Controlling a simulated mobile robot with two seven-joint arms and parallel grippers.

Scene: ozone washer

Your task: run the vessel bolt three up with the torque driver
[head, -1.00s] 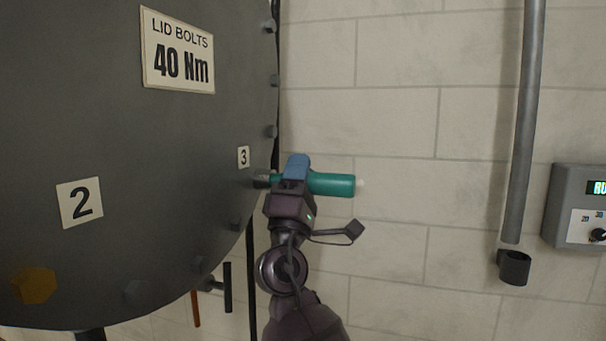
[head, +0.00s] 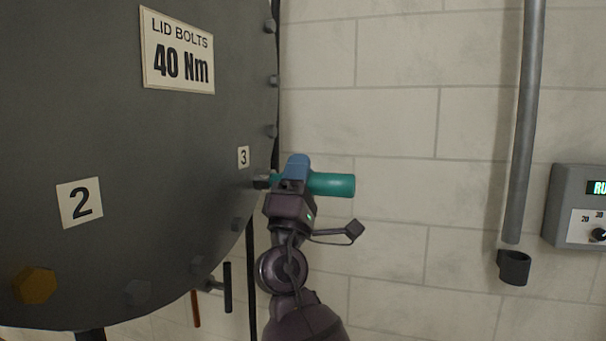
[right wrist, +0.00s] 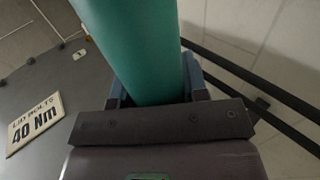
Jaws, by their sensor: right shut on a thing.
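The torque driver (head: 331,185) is a teal-green cylinder lying level, its dark socket end pointing left at the vessel lid (head: 130,130). My right gripper (head: 297,170) is shut around its body. The driver's socket (head: 262,181) meets the lid's edge just below the small "3" label (head: 243,157). Bolt three is hidden behind the socket there, so its seating cannot be told. In the right wrist view the green driver (right wrist: 138,50) runs up between the blue finger pads. My left gripper is not in view.
A panel with a dial and a lit display (head: 578,205) is on the wall at the right. A grey vertical pipe (head: 525,130) ends above a dark ring holder (head: 514,267).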

